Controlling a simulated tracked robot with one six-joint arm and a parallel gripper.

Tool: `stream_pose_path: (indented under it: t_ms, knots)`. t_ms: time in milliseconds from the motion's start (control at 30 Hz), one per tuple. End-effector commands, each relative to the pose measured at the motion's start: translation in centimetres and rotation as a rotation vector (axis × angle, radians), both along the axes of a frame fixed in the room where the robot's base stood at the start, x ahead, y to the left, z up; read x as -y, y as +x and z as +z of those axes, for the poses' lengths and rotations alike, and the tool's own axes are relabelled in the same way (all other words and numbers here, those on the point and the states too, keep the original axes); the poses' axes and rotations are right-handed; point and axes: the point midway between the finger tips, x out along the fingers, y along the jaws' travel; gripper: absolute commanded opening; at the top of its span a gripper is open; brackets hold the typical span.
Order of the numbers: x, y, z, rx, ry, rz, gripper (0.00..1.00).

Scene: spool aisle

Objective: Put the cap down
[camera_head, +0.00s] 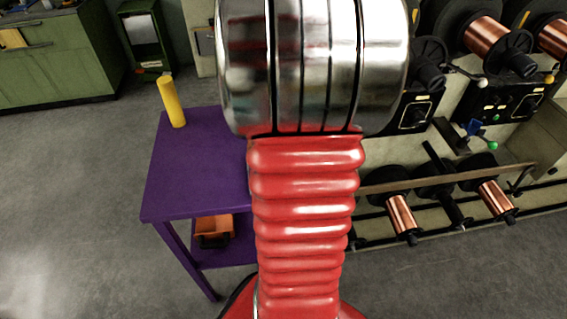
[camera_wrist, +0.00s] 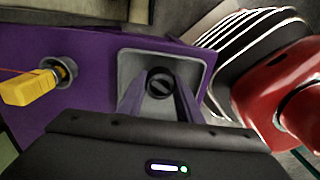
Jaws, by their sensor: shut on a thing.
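In the wrist view, my gripper (camera_wrist: 160,90) is shut on a round black cap (camera_wrist: 160,79), with one finger on either side of it. A slot or bar crosses the cap's face. The cap is over a grey square tray (camera_wrist: 126,66) with a raised rim. I cannot tell whether the cap touches the tray floor. The tray is on a purple table (camera_wrist: 95,100), which also shows in the head view (camera_head: 190,165). In the head view my own arm hides the gripper, cap and tray.
A yellow upright object (camera_head: 171,102) stands on the table's far left part. An orange bin (camera_head: 214,231) sits on the lower shelf. Copper spools (camera_head: 401,214) are at right; left floor is clear.

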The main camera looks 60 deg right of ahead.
Motion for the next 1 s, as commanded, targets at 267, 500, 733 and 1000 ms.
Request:
stream_pose_path:
  t_ms: [267, 500, 733, 1000]
  knots:
    - [0.0, 0.0, 0.0, -0.001, 0.001, -0.001, 0.43]
    - [0.0, -0.1, 0.0, -0.001, 0.001, -0.001, 0.51]
    - [0.0, 0.0, 0.5, 0.0, 0.0, -0.001, 0.51]
    - [0.1, 0.0, 3.7, 0.002, -0.004, -0.002, 0.51]
